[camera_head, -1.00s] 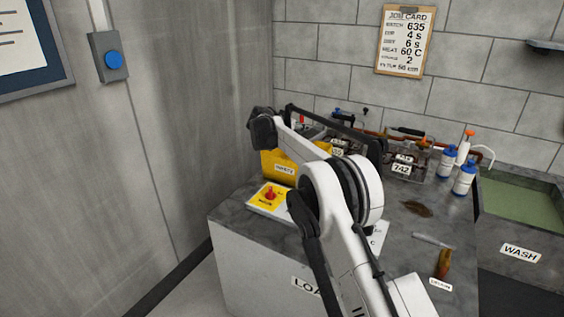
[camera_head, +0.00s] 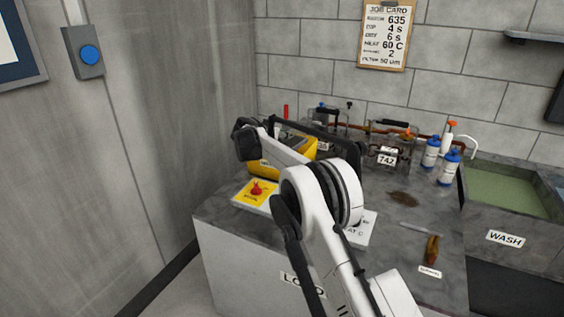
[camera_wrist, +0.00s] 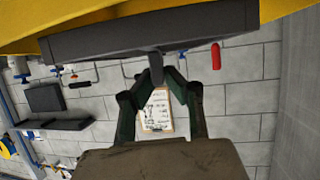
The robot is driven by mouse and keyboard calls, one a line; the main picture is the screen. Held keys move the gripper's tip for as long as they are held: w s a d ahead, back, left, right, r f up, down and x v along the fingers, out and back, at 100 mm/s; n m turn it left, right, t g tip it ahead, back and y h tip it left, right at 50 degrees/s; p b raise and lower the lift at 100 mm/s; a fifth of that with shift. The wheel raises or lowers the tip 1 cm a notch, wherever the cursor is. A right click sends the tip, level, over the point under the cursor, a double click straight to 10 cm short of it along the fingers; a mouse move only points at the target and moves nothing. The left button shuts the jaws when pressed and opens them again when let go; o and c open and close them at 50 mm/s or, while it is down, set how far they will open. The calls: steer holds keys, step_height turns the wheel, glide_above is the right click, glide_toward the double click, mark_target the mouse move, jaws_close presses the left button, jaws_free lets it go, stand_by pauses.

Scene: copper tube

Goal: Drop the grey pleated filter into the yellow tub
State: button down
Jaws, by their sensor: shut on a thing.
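The yellow tub (camera_head: 264,170) stands at the back left of the bench in the head view, partly covered by my arm. Its yellow also fills the top edge of the wrist view (camera_wrist: 285,8). My gripper (camera_wrist: 157,80) is shut on a narrow tab of a dark grey bar-shaped thing, which I take to be the grey pleated filter (camera_wrist: 150,32). The filter lies in front of the tub's yellow in the wrist view; its pleats do not show. Whether it is over or inside the tub cannot be told.
A red button on a yellow plate (camera_head: 256,189) is in front of the tub. Glass-like tanks with a label (camera_head: 386,158) and blue-capped bottles (camera_head: 431,152) stand right of it. The wash basin (camera_head: 505,190) is at the far right. A brown-handled tool (camera_head: 432,249) lies near the front.

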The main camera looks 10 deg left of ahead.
steer(key=c, duration=1.7)
jaws_free()
steer(key=shift+s+r, duration=0.1)
steer(key=v, duration=1.2)
